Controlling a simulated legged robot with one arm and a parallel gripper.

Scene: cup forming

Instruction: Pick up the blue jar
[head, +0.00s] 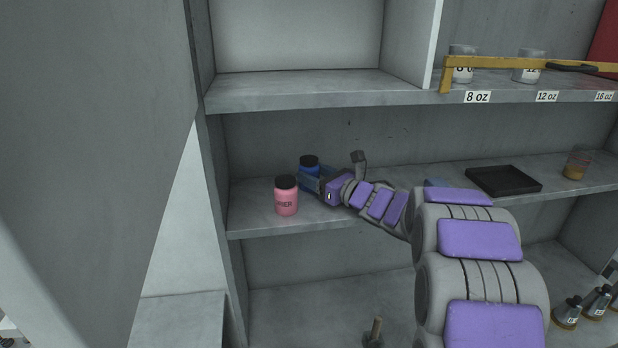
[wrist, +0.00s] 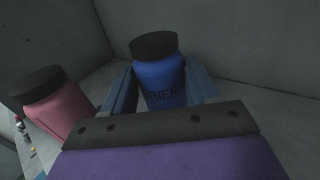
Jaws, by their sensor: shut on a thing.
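The blue jar (head: 309,165) with a black lid stands upright on the middle shelf, towards its left end. In the wrist view the blue jar (wrist: 160,80) sits between the two fingers of my gripper (wrist: 160,92), with dark lettering partly hidden by the gripper's body. My gripper (head: 313,180) reaches in from the right in the head view and is shut on the blue jar. The jar's base is hidden, so I cannot tell whether it touches the shelf.
A pink jar (head: 286,197) with a black lid stands close by on the left, nearer the shelf's front edge; it also shows in the wrist view (wrist: 58,108). A black tray (head: 503,180) and a small cup (head: 576,164) are further right. An upper shelf (head: 300,90) hangs above.

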